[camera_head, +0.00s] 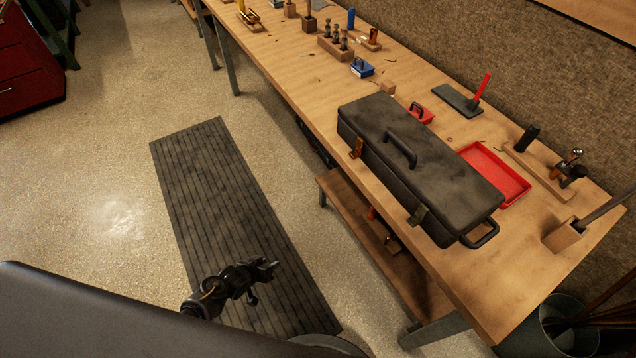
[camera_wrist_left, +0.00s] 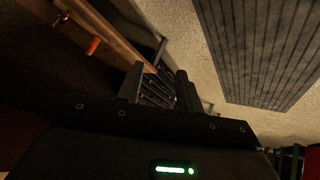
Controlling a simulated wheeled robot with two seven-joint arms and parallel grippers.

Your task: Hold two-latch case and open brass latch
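The long black two-latch case (camera_head: 405,165) lies on the workbench with its lid down. A handle (camera_head: 400,150) is on its top and another handle (camera_head: 482,235) on its near right end. The brass latch (camera_head: 356,148) is on the front face towards the left end. A dark latch (camera_head: 418,215) is on the same face towards the right end. My left gripper (camera_head: 268,268) is over the floor mat, well apart from the case. In the left wrist view its two fingers (camera_wrist_left: 160,88) stand apart with nothing between them. My right gripper is not in view.
The wooden workbench (camera_head: 455,285) has a lower shelf (camera_head: 370,225).

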